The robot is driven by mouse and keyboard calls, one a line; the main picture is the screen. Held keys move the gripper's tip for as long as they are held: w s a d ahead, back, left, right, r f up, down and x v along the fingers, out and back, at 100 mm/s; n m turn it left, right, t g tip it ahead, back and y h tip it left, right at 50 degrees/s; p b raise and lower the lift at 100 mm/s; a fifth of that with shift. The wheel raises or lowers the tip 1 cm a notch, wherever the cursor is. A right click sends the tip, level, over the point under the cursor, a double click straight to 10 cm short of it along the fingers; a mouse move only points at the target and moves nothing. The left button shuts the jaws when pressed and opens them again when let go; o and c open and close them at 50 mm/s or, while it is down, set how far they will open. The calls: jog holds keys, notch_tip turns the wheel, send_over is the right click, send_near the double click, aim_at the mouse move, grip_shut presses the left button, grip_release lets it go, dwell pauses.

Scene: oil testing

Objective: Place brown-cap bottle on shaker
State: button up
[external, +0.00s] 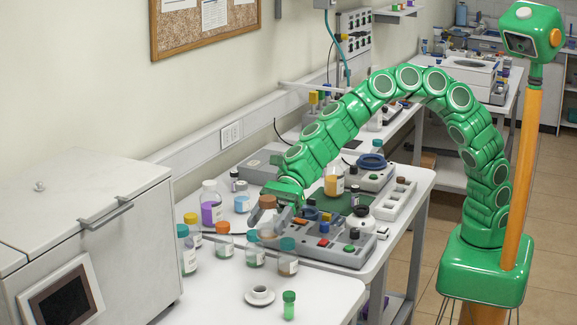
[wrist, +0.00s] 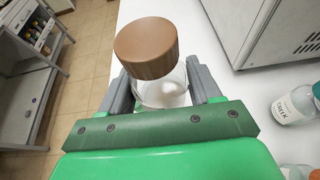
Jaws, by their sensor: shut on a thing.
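The brown-cap bottle (wrist: 147,48) is clear glass and sits between the two grey fingers of my gripper (wrist: 163,90) in the wrist view. My gripper is shut on it below the cap. In the external view my gripper (external: 284,196) holds the bottle (external: 266,216) at the left end of the instrument table, among other bottles. The bottle's base is partly hidden, so I cannot tell whether it touches the table. A device with a green top (external: 338,217) stands right of my gripper and may be the shaker; my arm and other items partly cover it.
Several capped bottles crowd near my gripper, including a purple one (external: 211,206) and a teal-capped one (external: 288,262). A grey control panel (external: 340,247) lies right of them. A cup on a saucer (external: 260,295) and a green vial (external: 289,305) stand in front. A white cabinet (external: 95,240) is left.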

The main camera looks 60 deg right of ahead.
notch_tip(320, 180, down, 5)
jog(key=s+a, duration=0.3)
jog(key=w+a+f, duration=0.2)
jog(key=a, duration=0.1)
jog(key=w+a+f, duration=0.6)
jog(key=shift+a+f, duration=0.2)
jog(key=shift+a, duration=0.05)
jog(key=shift+w+a+f, duration=0.4)
jog(key=shift+a+f, duration=0.2)
jog(key=shift+f, duration=1.75)
jog(key=shift+f, duration=0.1)
jog(key=o, duration=1.2)
